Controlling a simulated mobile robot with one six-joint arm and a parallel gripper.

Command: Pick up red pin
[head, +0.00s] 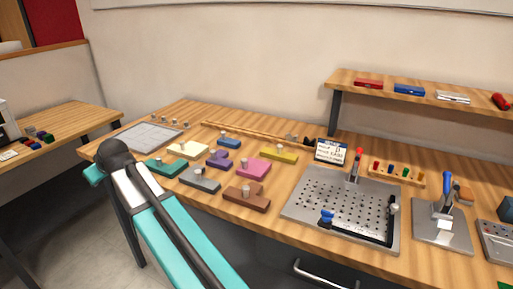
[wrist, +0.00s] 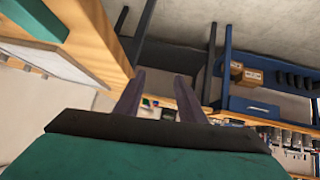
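A small red pin (head: 376,166) stands upright at the left end of a narrow wooden rack (head: 412,182), among several coloured pins, on the right part of the workbench in the head view. My gripper (wrist: 161,76) shows in the wrist view with its two dark fingers apart and nothing between them. It points away from the rack, toward other furniture and the floor. My gripper's fingers are not visible in the head view, where my arm crosses the lower left. The red pin is not seen in the wrist view.
A perforated metal plate (head: 325,208) with a red-knobbed clamp (head: 358,163) stands left of the rack. A second clamp on a grey base (head: 440,236) is to its right. Coloured puzzle-like blocks, including a pink one (head: 252,169), lie at left. A raised shelf (head: 428,98) stands behind.

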